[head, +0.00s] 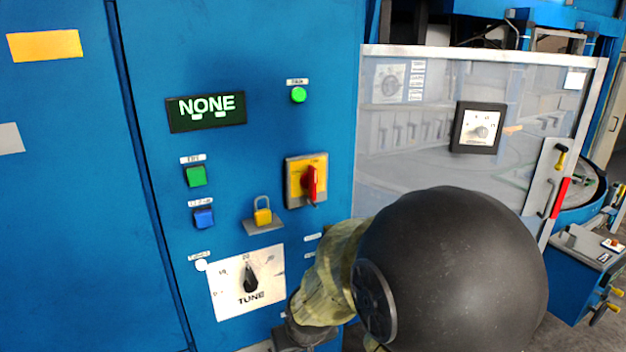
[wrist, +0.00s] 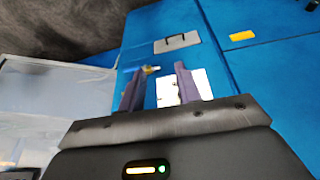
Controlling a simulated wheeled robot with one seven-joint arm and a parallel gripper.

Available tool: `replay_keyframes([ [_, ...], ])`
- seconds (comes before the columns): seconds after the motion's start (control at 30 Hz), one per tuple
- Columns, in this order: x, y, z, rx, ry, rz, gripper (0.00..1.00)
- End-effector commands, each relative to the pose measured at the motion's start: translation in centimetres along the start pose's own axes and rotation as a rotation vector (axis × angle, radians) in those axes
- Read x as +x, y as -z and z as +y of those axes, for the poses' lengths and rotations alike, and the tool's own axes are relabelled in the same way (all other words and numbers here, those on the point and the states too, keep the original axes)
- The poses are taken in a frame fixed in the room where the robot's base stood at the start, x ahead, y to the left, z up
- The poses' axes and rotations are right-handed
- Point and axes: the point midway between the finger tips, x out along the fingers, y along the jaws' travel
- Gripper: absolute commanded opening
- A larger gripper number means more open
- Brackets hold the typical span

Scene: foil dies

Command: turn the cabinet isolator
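The cabinet isolator (head: 306,181) is a red handle on a yellow square plate on the blue cabinet front, in the middle of the head view. Its handle stands about upright. A yellow padlock (head: 262,213) sits on a grey bracket to its lower left. My gripper (wrist: 158,79) shows in the wrist view with two dark fingers apart and nothing held between them. Beyond the fingers are the blue panel, a partly hidden white plate (wrist: 168,91) and a small yellowish thing (wrist: 151,69) that I cannot identify. I cannot make out the isolator in the wrist view.
A TUNE dial plate (head: 229,287) is low on the cabinet. Green (head: 196,176) and blue (head: 204,218) buttons and a display reading NONE (head: 206,122) are to the left of the isolator. A clear guard (head: 420,150) stands to the right. My arm covers the lower middle.

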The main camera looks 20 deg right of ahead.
Motion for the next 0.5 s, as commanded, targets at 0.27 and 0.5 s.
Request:
replay_keyframes([
  [0.27,-0.7,12.1,8.2,0.046,-0.061,0.462,0.34],
  [0.5,-4.9,19.5,14.6,0.037,-0.023,0.864,0.34],
])
